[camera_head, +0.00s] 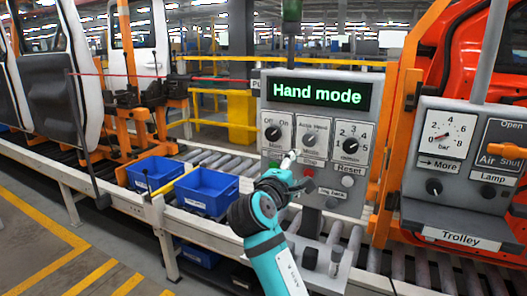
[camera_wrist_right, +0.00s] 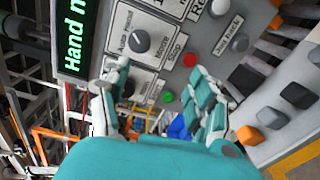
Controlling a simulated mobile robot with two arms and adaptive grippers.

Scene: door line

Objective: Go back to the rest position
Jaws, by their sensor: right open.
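My right gripper (camera_head: 291,160) is in front of the control panel (camera_head: 262,110), near the Auto/Hand knob (camera_head: 309,139) and the Stop button (camera_head: 309,172). In the right wrist view, the right gripper (camera_wrist_right: 160,100) has its fingers spread apart with nothing between them. The panel's knob (camera_wrist_right: 138,41), green button (camera_wrist_right: 168,97) and red button (camera_wrist_right: 190,60) show beyond the fingers. I cannot tell whether a fingertip touches the panel. The display (camera_head: 319,95) reads "Hand mode". My left gripper is not in view.
A Trolley panel (camera_head: 461,237) with a gauge stands at the right, by an orange post (camera_head: 402,115) and red door (camera_head: 455,60). Two blue bins (camera_head: 206,190) sit on the left conveyor side. Floor at lower left is clear.

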